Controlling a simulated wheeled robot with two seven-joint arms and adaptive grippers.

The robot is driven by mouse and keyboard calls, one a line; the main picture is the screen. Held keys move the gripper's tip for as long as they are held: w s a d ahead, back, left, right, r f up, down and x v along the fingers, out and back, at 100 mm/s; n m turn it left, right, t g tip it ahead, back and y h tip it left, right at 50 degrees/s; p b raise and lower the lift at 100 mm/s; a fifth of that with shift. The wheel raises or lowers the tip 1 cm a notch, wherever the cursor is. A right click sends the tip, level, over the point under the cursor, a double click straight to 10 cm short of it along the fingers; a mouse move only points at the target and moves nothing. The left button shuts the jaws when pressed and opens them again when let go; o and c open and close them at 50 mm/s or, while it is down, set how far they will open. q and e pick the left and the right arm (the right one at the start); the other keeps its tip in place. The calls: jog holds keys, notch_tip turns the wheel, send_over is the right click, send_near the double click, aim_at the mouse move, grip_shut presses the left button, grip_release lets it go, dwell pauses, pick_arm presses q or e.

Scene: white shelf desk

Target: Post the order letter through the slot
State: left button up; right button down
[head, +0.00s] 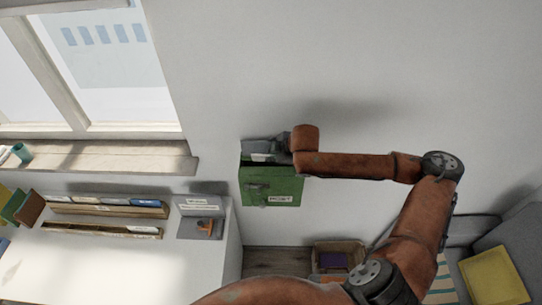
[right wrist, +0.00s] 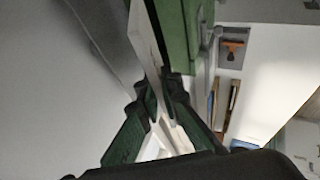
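The green post box (head: 272,187) hangs on the wall, with a white POST label on its front. My right gripper (head: 268,150) is at the top of the box, at the end of my outstretched right arm. In the right wrist view, the fingers of this gripper (right wrist: 158,95) are shut on a thin white letter (right wrist: 146,38), which stands out past the fingertips beside the green box (right wrist: 178,32). The letter's far end and the slot are not clearly seen, so I cannot tell whether the letter is inside the slot. My left gripper is out of view.
A white desk (head: 100,262) at the left bears letter racks (head: 105,208) and a grey tray (head: 200,228) with an orange-brown item. A window sill (head: 100,155) is above it. A box (head: 338,250) and a yellow cushion (head: 494,276) are at lower right.

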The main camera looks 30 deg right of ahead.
jog(key=shift+w+d+f+b, duration=0.4)
jog(key=shift+w+f, duration=0.3)
jog(key=shift+f, duration=0.85)
jog(key=shift+w+d+f+b, duration=0.4)
jog(key=shift+w+f, duration=0.35)
jog(key=shift+f, duration=0.85)
jog(key=shift+w+d+f+b, duration=0.25)
jog(key=shift+w+d+f, duration=0.35)
jog(key=shift+f, duration=0.95)
jog(key=shift+w, duration=0.1)
jog(key=c, duration=2.1)
grip_release()
jog(key=shift+s+r, duration=0.25)
jog(key=shift+r, duration=0.15)
jog(key=v, duration=1.1)
